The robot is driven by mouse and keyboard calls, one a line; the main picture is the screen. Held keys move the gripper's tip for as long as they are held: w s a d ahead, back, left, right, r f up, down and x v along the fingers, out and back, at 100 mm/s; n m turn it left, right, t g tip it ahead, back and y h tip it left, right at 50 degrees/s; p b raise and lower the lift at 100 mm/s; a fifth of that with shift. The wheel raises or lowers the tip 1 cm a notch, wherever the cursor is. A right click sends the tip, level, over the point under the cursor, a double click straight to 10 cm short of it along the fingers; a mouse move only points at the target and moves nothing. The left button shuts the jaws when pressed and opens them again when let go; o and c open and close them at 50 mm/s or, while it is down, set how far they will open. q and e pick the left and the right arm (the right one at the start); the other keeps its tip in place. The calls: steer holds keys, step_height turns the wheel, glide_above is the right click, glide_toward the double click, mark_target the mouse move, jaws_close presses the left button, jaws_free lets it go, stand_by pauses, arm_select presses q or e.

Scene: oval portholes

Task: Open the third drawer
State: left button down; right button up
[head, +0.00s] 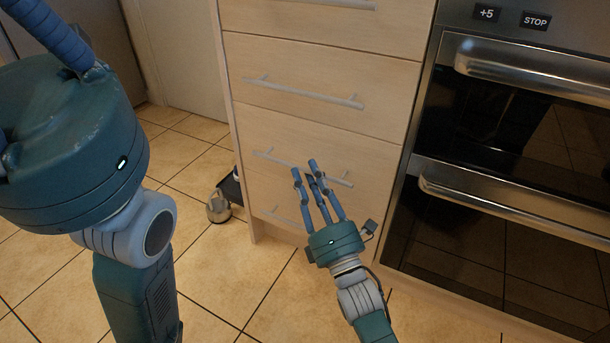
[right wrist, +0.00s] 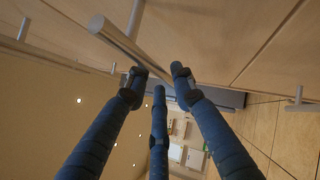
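The third drawer (head: 255,135) from the top has a pale wood front, appears flush with the cabinet, and carries a horizontal metal bar handle (head: 338,180). My right gripper (head: 307,172) is in front of this handle, its blue fingers spread apart and overlapping the middle of the bar. In the right wrist view, the bar handle (right wrist: 118,42) runs close by the fingertips (right wrist: 160,80). The fingers are open and not closed around it. Whether they touch it I cannot tell. My left arm fills the left of the head view, but its gripper is not in view.
Another drawer with a bar handle (head: 300,92) is above, and a lower handle (head: 278,217) sits below, partly hidden by my right gripper. A double oven (head: 500,130) with protruding handles stands right. A metal object (head: 218,207) lies on the tiled floor left of the cabinet.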

steer(key=shift+x, duration=1.1)
jaws_close()
steer(key=shift+s+f, duration=0.1)
